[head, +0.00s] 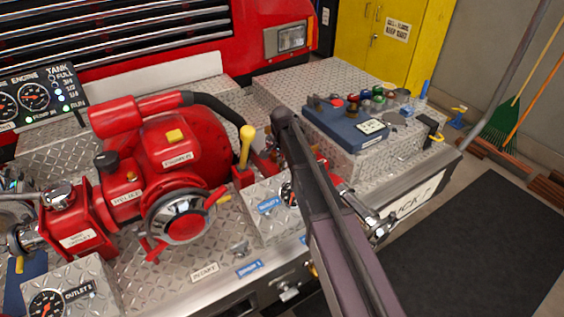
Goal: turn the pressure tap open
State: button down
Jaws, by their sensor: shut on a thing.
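No label in the head view clearly names the pressure tap, so I cannot tell which fitting it is. A lever with a yellow grip (246,141) stands nearly upright on a red base (243,177), right of the red pump (180,150). Another yellow handle lies low by the silver-hubbed pump outlet (181,216). My dark arm link runs from the bottom edge up to a rounded end right of the yellow-gripped lever. It covers part of the red fittings and the gauge box (270,225) there. My gripper is hidden, and so is whatever it touches.
A blue tray (345,127) with coloured caps sits on the bumper deck at the right. A silver fitting (372,218) juts out at the front edge. A gauge panel (40,95) stands at the left. The dark floor mat (480,240) is clear.

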jog(key=shift+n, duration=0.3)
jog(key=n, duration=0.3)
jog(key=shift+s+d, duration=0.15)
jog(key=shift+d, duration=0.1)
jog(key=n, duration=0.3)
jog(key=shift+d+n, duration=0.25)
jog(key=shift+n, duration=0.05)
jog(key=n, duration=0.6)
jog(key=shift+d+n, duration=0.3)
jog(key=shift+d, duration=0.1)
jog(key=c, duration=0.7)
grip_release()
jog(key=shift+m, duration=0.4)
